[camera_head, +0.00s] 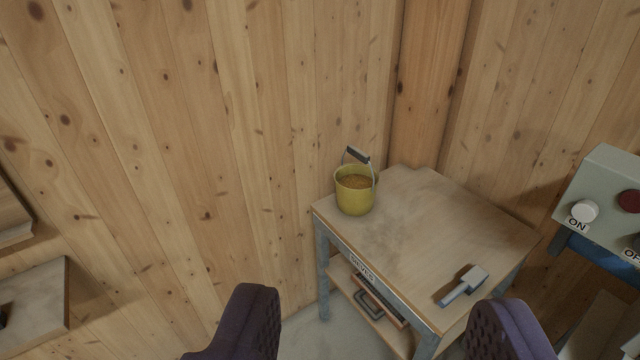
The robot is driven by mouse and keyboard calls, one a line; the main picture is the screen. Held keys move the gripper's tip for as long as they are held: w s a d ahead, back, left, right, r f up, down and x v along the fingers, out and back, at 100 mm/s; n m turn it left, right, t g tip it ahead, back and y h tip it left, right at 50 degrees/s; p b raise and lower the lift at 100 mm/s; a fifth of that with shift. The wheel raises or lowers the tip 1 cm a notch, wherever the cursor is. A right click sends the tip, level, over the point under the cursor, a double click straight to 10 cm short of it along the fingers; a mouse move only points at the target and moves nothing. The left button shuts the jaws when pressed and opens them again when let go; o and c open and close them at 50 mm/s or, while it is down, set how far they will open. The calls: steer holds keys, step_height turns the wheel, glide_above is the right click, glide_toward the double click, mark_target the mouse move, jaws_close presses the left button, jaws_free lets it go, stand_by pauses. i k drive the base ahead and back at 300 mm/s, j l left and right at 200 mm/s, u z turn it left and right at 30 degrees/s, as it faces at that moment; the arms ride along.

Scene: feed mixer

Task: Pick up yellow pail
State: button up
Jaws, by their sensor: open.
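The yellow pail (354,198) stands upright on the back left corner of a small wooden-topped table (430,220). It is filled with brown grainy feed, and its wire handle with a dark grip (358,155) stands up above the rim. My gripper (385,325) is open and empty, with its two dark ridged fingers at the bottom edge of the picture. The pail is beyond the fingers and apart from them, slightly left of the middle between them.
A grey-headed scoop or brush (464,286) lies at the table's front right. A lower shelf (372,322) holds framed items. A control box (608,205) with an ON button stands at right. A slab (35,305) is at lower left. Wooden walls close off the back.

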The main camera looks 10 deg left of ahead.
mark_target(356, 183)
steer(key=i+j, duration=0.15)
steer(key=i, duration=1.3)
steer(key=i+j, duration=0.15)
steer(key=i, duration=1.3)
steer(key=j+u, duration=0.05)
steer(key=j, duration=0.05)
